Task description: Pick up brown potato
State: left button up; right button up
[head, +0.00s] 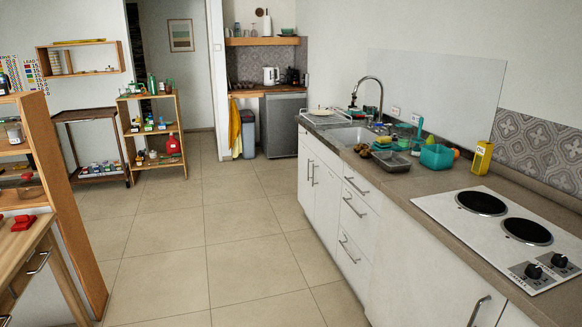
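Several small brownish round things (362,149) lie on the counter just in front of the sink. One or more may be the brown potato, but they are too small to tell. A grey tray (391,162) and a teal tub (436,157) stand to their right. Neither of my grippers shows in the head view.
Wooden shelves (152,128) and a table (30,250) stand at left. The tiled floor (210,230) between is clear.

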aim_at(358, 148)
jog(key=i+z, duration=0.15)
jog(key=i, duration=0.35)
jog(key=i+j+z, duration=0.1)
jog(key=i, duration=0.35)
jog(key=i+j+z, duration=0.15)
jog(key=i, duration=0.35)
jog(key=i+j+z, duration=0.7)
jog(key=i, duration=0.15)
jog(key=l, duration=0.1)
